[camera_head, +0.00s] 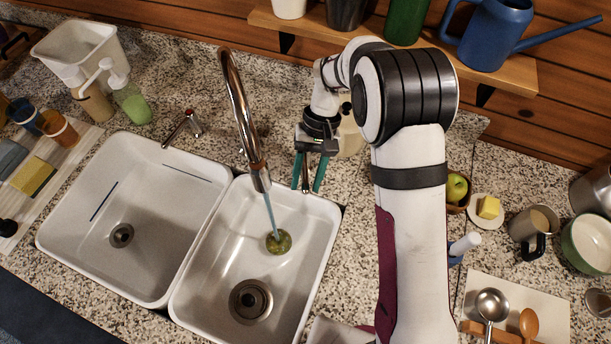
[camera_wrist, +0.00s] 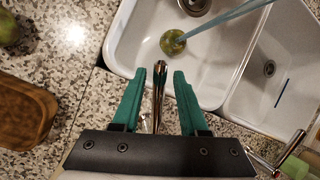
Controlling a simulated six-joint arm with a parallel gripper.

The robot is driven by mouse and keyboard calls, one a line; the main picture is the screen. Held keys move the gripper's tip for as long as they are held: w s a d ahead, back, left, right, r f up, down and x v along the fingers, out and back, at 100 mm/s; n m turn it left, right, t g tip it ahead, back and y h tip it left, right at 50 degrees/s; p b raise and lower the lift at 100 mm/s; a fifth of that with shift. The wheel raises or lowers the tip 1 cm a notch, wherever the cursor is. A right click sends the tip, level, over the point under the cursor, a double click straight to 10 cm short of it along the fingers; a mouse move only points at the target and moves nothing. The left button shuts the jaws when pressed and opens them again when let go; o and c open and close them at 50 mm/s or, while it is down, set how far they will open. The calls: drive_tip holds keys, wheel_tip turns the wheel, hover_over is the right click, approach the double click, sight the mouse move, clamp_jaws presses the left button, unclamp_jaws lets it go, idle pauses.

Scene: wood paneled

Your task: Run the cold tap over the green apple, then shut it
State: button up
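The green apple (camera_head: 279,242) sits in the right basin (camera_head: 225,262), under the faucet. A bluish water stream (camera_head: 271,214) runs from the chrome faucet (camera_head: 240,115) onto it. The apple also shows in the wrist view (camera_wrist: 173,42) with the stream (camera_wrist: 225,20) reaching it. My gripper (camera_head: 306,187) is behind the right basin with its green fingers apart. It also shows in the wrist view (camera_wrist: 160,72). A slim metal tap lever (camera_wrist: 158,92) stands between the fingers, with a gap on both sides. Its base is largely hidden by my gripper.
Another tap lever with a red mark (camera_head: 190,124) stands left of the faucet. Soap bottles (camera_head: 130,101) are behind the left basin. A shelf (camera_head: 400,50) with pots and a watering can is above.

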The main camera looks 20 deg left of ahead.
drive_tip(key=shift+o, duration=0.2)
drive_tip(key=v, duration=1.5)
drive_tip(key=shift+r, duration=0.35)
drive_tip(key=shift+w+d, duration=0.1)
drive_tip(key=shift+w, duration=0.05)
